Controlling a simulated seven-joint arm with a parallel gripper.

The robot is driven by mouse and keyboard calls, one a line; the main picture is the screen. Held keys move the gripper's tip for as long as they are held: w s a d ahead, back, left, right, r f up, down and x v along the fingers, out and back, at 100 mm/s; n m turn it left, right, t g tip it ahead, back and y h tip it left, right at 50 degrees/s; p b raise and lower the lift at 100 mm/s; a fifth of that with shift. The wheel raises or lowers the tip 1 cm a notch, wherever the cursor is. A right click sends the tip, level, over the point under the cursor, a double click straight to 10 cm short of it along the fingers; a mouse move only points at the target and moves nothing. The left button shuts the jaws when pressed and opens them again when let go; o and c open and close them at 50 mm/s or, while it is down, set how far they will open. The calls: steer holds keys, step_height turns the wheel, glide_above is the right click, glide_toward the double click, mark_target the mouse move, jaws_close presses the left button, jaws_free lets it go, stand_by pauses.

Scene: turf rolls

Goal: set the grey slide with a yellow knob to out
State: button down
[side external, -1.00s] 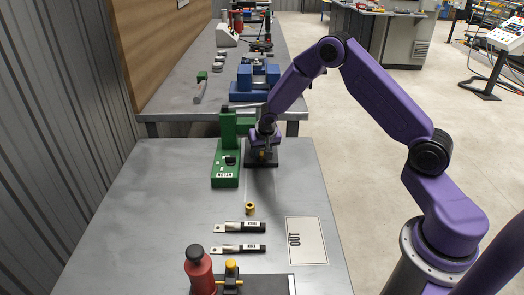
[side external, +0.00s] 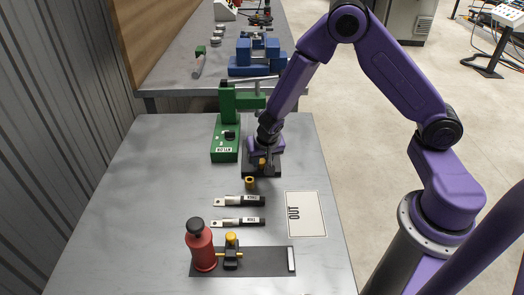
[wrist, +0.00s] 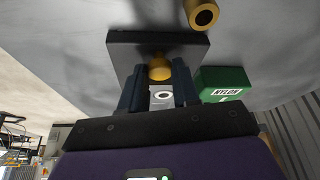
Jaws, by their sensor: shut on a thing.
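The grey slide, a dark square plate (side external: 272,173) with a yellow knob (side external: 262,162), lies on the table in front of the green block. It also shows in the wrist view as a plate (wrist: 128,50) with its knob (wrist: 159,69) between the fingers. My gripper (wrist: 160,76) is shut on the knob from above; its fingers partly hide the knob. A white card marked OUT (side external: 306,225) lies to the right and nearer the side camera.
A brass ring (side external: 250,183) stands close to the slide's near edge. The green NYLON block (side external: 225,143) stands to its left. Two labelled black-handled pieces (side external: 250,201) lie nearer. A dark plate (side external: 265,262) bears a red bottle (side external: 203,252) and a black block with a yellow knob.

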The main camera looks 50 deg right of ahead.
steer(key=shift+s+a, duration=0.2)
steer(key=shift+a, duration=0.05)
steer(key=c, duration=0.8)
jaws_free()
steer(key=shift+d, duration=0.1)
steer(key=shift+s+r, duration=0.1)
steer(key=shift+r, duration=0.45)
steer(key=v, duration=1.6)
steer(key=shift+s+a+r, duration=0.1)
steer(key=shift+s+a, duration=0.05)
steer(key=shift+a, duration=0.05)
steer(key=shift+s, duration=0.1)
steer(key=s+d+n+g+y, duration=0.1)
steer(key=s+n, duration=0.5)
steer(key=s, duration=0.1)
steer(key=s+d+r+n+g, duration=0.1)
steer(key=s+n, duration=0.5)
steer(key=s, duration=0.2)
steer(key=s+d+r+n+g+y, duration=0.1)
steer(key=s+n, duration=0.5)
steer(key=s, duration=0.2)
steer(key=shift+s+r+n+g+y, duration=0.15)
steer(key=shift+s+n+g+y, duration=0.1)
steer(key=shift+n+g+y, duration=0.05)
